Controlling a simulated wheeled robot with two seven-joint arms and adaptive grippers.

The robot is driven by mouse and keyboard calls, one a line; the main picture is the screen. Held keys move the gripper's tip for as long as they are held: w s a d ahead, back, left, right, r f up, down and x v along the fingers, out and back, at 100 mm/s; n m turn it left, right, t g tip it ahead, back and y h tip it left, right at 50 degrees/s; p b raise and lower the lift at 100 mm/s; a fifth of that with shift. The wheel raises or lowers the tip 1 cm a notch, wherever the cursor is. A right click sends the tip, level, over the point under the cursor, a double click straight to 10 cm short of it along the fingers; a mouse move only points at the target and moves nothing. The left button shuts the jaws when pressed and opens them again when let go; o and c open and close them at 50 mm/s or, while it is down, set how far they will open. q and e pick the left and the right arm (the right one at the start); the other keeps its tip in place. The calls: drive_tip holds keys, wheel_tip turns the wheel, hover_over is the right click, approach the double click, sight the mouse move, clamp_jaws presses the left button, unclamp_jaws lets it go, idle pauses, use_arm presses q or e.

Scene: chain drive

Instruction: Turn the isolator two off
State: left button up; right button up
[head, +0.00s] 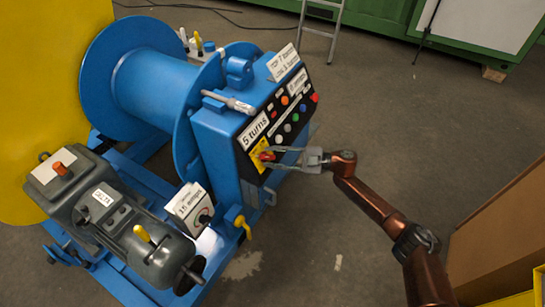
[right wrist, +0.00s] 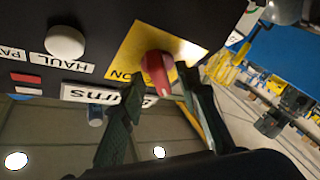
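A red rotary handle (head: 266,156) on a yellow plate (head: 258,162) is at the lower left of the black control panel. In the right wrist view the same red handle (right wrist: 157,74) stands out from its yellow plate (right wrist: 128,52), with "ON" lettering partly visible. I cannot read a number that names it as isolator two. My right gripper (head: 278,158) is at the panel, fingers apart. In the right wrist view its fingertips (right wrist: 158,86) lie either side of the handle's near end; the right one is very close, contact unclear. My left gripper is not in view.
The blue winch housing (head: 213,135) carries the panel, with several coloured buttons and a "5 turns" sign (head: 252,131). A white button (right wrist: 65,42) labelled "HAUL" is near the handle. A grey motor (head: 150,255) stands at lower left. A cardboard-coloured box (head: 500,240) is at right; floor between is clear.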

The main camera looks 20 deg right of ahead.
drive_tip(key=shift+s+d, duration=0.1)
drive_tip(key=v, duration=1.1)
drive_tip(key=shift+d, duration=0.4)
drive_tip(key=shift+s, duration=0.1)
